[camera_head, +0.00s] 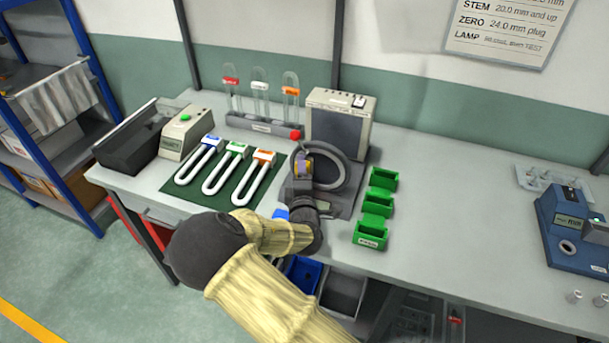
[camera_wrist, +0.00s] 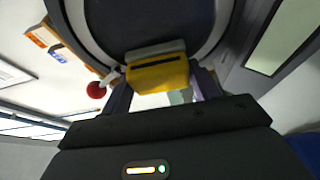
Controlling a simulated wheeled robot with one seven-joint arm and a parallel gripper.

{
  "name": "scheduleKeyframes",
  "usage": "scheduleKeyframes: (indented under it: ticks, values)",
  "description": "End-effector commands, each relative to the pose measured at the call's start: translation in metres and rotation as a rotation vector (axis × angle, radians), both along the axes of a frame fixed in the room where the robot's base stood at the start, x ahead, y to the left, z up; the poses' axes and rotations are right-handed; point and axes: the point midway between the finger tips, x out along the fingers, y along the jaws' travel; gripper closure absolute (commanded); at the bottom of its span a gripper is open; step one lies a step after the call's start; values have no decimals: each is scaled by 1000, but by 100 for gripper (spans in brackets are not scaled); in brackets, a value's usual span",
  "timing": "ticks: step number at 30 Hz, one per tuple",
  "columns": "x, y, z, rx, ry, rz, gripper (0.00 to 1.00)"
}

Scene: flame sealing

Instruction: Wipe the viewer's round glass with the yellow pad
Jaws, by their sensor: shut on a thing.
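The viewer (camera_head: 340,118) is a beige box on a dark base, with a thick grey ring around its round glass. In the wrist view the dark round glass (camera_wrist: 150,22) fills the top middle, inside the pale ring. My gripper (camera_wrist: 160,85) is shut on the yellow pad (camera_wrist: 158,76), a finger at each side. The pad's grey-edged side overlaps the glass's lower edge in that view; I cannot tell if it touches. In the head view my gripper (camera_head: 303,172) is in front of the ring's left part, and a bit of the pad shows there.
A red knob (camera_head: 295,134) sticks out at the viewer's left. Several green holders (camera_head: 377,205) stand to the right. U-shaped tubes (camera_head: 238,175) lie on a green mat at left, with a rack of upright tubes (camera_head: 262,125) behind.

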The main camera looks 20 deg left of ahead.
Motion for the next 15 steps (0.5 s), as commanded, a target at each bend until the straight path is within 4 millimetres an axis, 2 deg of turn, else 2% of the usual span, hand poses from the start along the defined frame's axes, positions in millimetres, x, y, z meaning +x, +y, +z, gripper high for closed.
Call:
scheduleKeyframes:
  ticks: [5,15]
  values:
    - [0,0,2,2,-4,0,57]
    - [-26,3,1,1,-3,1,57]
